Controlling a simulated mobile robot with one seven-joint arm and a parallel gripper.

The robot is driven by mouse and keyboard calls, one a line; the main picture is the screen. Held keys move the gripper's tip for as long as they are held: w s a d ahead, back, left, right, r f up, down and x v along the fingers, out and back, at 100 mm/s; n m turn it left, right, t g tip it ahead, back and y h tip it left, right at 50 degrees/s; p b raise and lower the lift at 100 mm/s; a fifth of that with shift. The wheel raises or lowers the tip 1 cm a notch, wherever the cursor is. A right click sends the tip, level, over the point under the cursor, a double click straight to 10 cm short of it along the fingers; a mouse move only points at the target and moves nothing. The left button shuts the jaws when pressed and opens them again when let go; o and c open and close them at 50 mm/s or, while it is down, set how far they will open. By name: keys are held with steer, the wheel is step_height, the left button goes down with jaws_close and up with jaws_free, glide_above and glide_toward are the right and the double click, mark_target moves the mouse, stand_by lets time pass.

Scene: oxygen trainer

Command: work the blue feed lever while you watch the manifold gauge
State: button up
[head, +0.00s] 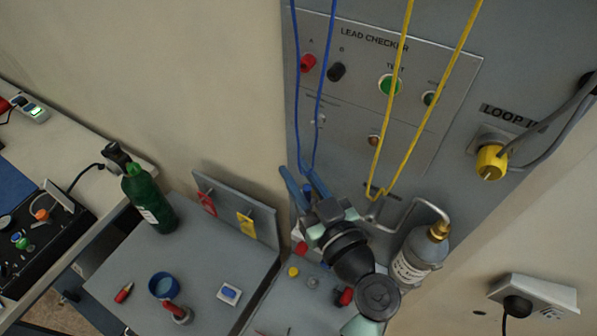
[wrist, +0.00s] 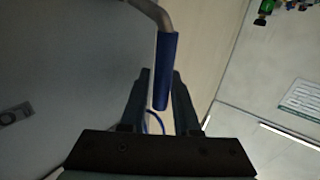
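In the wrist view a blue sleeve on the end of a bent metal rod, which looks like the blue feed lever (wrist: 166,72), hangs down between the two fingers of my gripper (wrist: 160,82). The fingers stand apart, with a gap between the left finger and the sleeve. The sleeve overlaps the inner edge of the right finger; I cannot tell whether they touch. In the head view my gripper (head: 304,182) is low in front of the grey panel, and the lever cannot be made out clearly there. I cannot make out the manifold gauge in either view.
The lead checker panel (head: 345,125) is behind my gripper, with blue cords (head: 326,75) and yellow cords (head: 401,75) hanging close by. A grey bottle (head: 418,262) stands right of my arm.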

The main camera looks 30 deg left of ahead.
jaws_close()
stand_by(1.1)
